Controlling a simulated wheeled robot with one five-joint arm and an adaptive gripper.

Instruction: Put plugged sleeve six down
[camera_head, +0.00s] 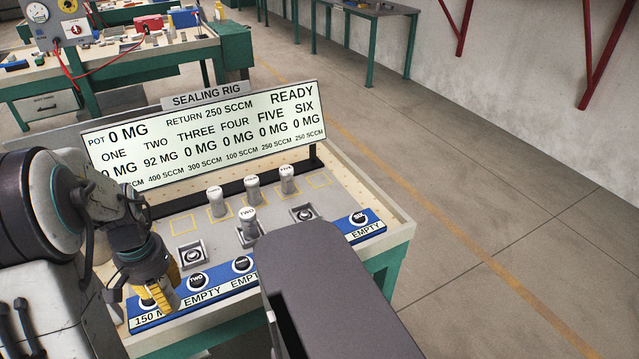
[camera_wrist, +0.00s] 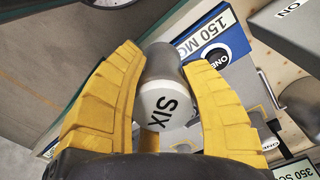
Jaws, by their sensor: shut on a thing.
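My gripper (camera_head: 158,288) is at the near left end of the rig bench, above the blue strip (camera_head: 218,291) by the label reading 150 M. In the wrist view its yellow fingers (camera_wrist: 158,100) are shut around the sides of sleeve six (camera_wrist: 148,112), a grey cylinder with a white cap marked SIX facing the camera. In the head view I cannot make out the sleeve behind the fingers. In the wrist view a round black button marked ONE (camera_wrist: 219,59) shows beside the sleeve. I cannot tell whether the sleeve touches the surface.
Several capped sleeves stand on the bench, including sleeve two (camera_head: 249,222) and sleeve five (camera_head: 287,178). Two square fixtures (camera_head: 190,254) (camera_head: 302,214) and yellow outlined squares (camera_head: 182,225) lie among them. A display (camera_head: 205,135) reading READY stands behind. A dark block (camera_head: 335,265) hides part of the front.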

